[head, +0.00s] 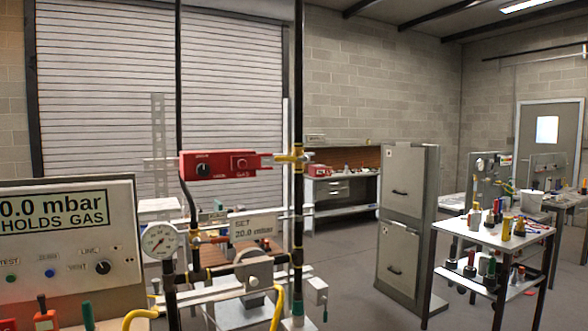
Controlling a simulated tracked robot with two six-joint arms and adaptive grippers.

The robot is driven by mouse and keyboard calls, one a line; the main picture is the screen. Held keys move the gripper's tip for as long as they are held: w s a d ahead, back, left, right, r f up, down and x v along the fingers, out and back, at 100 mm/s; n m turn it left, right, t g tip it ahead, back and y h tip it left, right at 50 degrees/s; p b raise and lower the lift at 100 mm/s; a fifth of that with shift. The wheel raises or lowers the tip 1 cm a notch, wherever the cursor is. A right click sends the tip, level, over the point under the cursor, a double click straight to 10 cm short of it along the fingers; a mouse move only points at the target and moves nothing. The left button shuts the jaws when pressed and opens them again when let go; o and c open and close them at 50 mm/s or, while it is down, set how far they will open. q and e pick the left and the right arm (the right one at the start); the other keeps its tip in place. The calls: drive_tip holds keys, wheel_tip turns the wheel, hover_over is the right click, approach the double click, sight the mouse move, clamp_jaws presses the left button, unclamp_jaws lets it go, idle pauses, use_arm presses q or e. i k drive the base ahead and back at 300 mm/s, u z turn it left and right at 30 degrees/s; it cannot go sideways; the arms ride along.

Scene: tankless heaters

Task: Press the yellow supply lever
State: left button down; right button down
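A small yellow lever-like part (291,158) sits on the upright black pipe (298,80), at the right end of a red control box (219,164). It lies roughly level, across the pipe. I cannot tell for certain that it is the supply lever. Neither of my grippers can be made out in the head view, so nothing shows touching the yellow part.
A panel reading "0.0 mbar HOLDS GAS" (68,240) stands at left. A round gauge (159,241), pipework and yellow hoses (278,308) crowd the front.

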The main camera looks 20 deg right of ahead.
sight(304, 158)
drive_tip(key=z, duration=0.1)
drive_tip(key=i, duration=1)
drive_tip(key=u, duration=0.1)
